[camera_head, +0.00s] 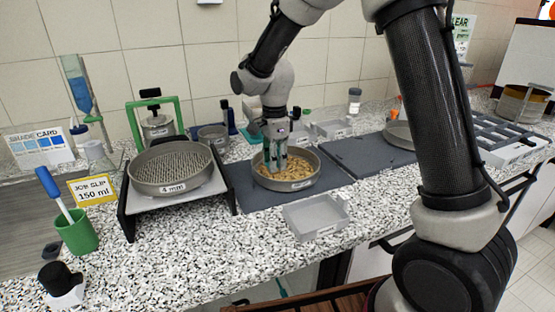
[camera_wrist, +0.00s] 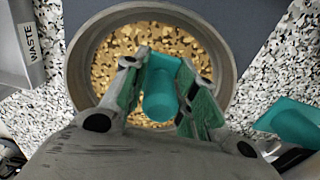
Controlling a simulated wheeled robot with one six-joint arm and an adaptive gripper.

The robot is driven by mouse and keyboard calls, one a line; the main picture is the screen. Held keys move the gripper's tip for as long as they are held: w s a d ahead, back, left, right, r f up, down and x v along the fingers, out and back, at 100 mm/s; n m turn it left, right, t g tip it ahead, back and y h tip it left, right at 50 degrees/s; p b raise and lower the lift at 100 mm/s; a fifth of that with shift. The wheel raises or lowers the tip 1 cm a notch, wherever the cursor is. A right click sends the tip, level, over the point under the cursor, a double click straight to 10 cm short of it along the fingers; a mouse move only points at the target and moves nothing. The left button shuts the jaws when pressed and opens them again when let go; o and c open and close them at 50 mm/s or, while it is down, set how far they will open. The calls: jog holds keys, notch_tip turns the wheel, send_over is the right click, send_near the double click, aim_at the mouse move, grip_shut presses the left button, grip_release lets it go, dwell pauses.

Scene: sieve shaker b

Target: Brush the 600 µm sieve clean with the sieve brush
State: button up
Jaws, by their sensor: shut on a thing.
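A round metal sieve (camera_head: 313,179) holding tan-gold granules sits on a dark mat; its front label is too small to read. It also shows in the wrist view (camera_wrist: 81,62). My gripper (camera_head: 275,166) points down inside the rim, above the granules. Its green-padded fingers (camera_wrist: 165,95) are shut on a teal cylinder (camera_wrist: 160,92), which looks like the sieve brush's handle. The bristles are hidden, so I cannot tell whether they touch the granules or mesh.
A grey tray (camera_head: 330,226), marked WASTE in the wrist view (camera_wrist: 30,42), lies in front. A 4 mm sieve (camera_head: 172,184) on a stand is left. A green cup (camera_head: 77,234) with a blue-handled tool stands far left. A second dark mat (camera_head: 350,158) lies right.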

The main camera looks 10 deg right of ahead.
aim_at(297, 168)
jog(key=shift+w+d, duration=0.2)
jog(key=shift+d, duration=1)
jog(key=shift+w+d, duration=0.15)
jog(key=shift+d, duration=1.1)
jog(key=shift+w+d, duration=0.2)
jog(key=shift+d, duration=1)
jog(key=shift+s+a, duration=0.2)
jog(key=shift+a, duration=1.05)
jog(key=shift+s+a, duration=0.15)
jog(key=shift+a, duration=1.15)
jog(key=shift+s+a, duration=0.2)
jog(key=shift+a, duration=1.05)
jog(key=shift+w+d, duration=0.2)
jog(key=shift+d, duration=1.05)
jog(key=shift+w+d, duration=0.15)
jog(key=shift+d, duration=1.15)
jog(key=shift+w+d, duration=0.2)
jog(key=shift+d, duration=1.05)
jog(key=shift+r, duration=0.1)
notch_tip(297, 168, up, 9)
jog(key=shift+a, duration=0.1)
